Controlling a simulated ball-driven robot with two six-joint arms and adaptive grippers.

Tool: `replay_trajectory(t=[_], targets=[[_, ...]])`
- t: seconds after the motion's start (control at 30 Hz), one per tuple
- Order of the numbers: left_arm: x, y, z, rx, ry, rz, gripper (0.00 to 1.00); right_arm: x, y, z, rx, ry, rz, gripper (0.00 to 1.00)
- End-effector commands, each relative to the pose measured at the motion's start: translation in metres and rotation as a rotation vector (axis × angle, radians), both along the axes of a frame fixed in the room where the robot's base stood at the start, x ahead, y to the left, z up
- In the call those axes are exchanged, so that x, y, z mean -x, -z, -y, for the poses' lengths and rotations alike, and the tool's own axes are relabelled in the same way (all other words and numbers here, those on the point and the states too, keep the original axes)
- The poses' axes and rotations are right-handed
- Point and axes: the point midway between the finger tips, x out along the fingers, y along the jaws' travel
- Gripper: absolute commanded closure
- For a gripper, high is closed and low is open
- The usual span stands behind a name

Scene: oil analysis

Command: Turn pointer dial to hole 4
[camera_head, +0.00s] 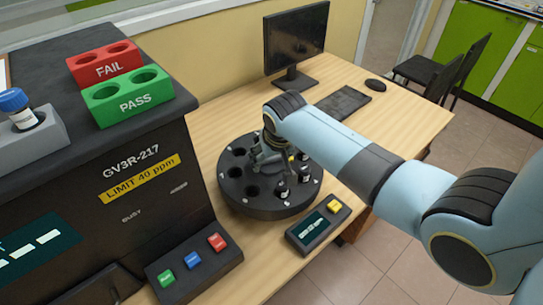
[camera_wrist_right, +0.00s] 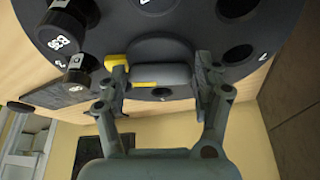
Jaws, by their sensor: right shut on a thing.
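The black round carousel (camera_head: 258,208) stands on the desk, with open holes on its left side and several dark vials in holes on its right. My right gripper (camera_head: 268,158) reaches down over its centre and hides much of the dial. In the right wrist view my fingers (camera_wrist_right: 163,76) are shut on the dark pointer dial (camera_wrist_right: 162,74), one finger on each side. The dial's yellow pointer (camera_wrist_right: 116,60) shows beside the left finger. A small yellow part also shows in the head view, right of the gripper. I cannot read which hole number it faces. My left gripper is not in view.
The black analyser (camera_head: 150,220), with red FAIL (camera_head: 105,64) and green PASS (camera_head: 130,97) racks on top, stands left. A small display box (camera_head: 318,228) with a yellow button sits in front. Monitor (camera_head: 296,40) and keyboard (camera_head: 343,103) are behind.

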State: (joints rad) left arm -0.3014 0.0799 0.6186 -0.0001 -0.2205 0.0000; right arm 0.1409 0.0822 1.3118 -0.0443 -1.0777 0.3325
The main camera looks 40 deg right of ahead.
Motion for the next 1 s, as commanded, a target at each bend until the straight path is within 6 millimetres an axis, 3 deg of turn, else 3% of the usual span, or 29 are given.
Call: replay_trajectory(t=[0.1,0.47,1.0], targets=[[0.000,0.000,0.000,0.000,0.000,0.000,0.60,0.000,0.000,0.000,0.000,0.000,0.000,0.65],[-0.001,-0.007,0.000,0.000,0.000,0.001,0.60,-0.001,-0.001,-0.001,0.000,0.082,-0.001,0.65],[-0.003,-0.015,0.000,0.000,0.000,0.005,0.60,-0.005,0.000,-0.006,0.000,0.509,0.002,0.65]])
